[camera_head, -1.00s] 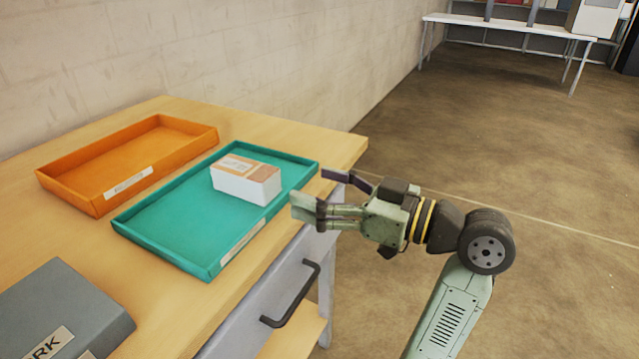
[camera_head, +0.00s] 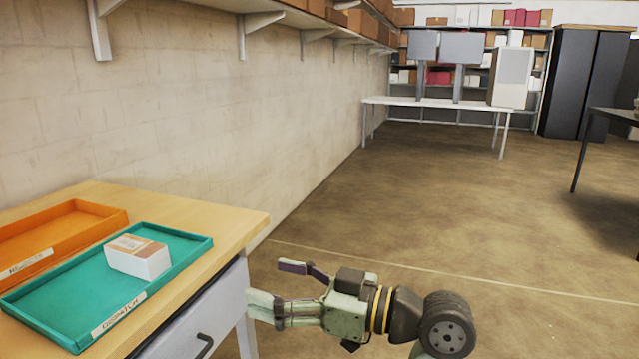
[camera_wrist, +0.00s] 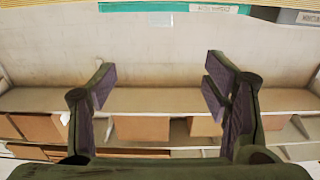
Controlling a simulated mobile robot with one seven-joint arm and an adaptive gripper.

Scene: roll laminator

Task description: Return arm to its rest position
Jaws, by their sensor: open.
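My gripper (camera_head: 272,286) is open and empty, held in the air just right of the work table's edge. It points left toward the table. In the wrist view its two fingers (camera_wrist: 159,82) stand wide apart with nothing between them. A white and tan box (camera_head: 140,257) lies in the teal tray (camera_head: 55,322) on the table, apart from my gripper. The lower part of my arm is cut off at the bottom of the head view.
An orange tray (camera_head: 100,215) sits beside the teal one on the wooden table (camera_head: 238,222). A drawer handle (camera_head: 203,346) juts from the table's front. A wall shelf with boxes (camera_wrist: 143,128) shows in the wrist view. The floor (camera_head: 450,215) to the right is open.

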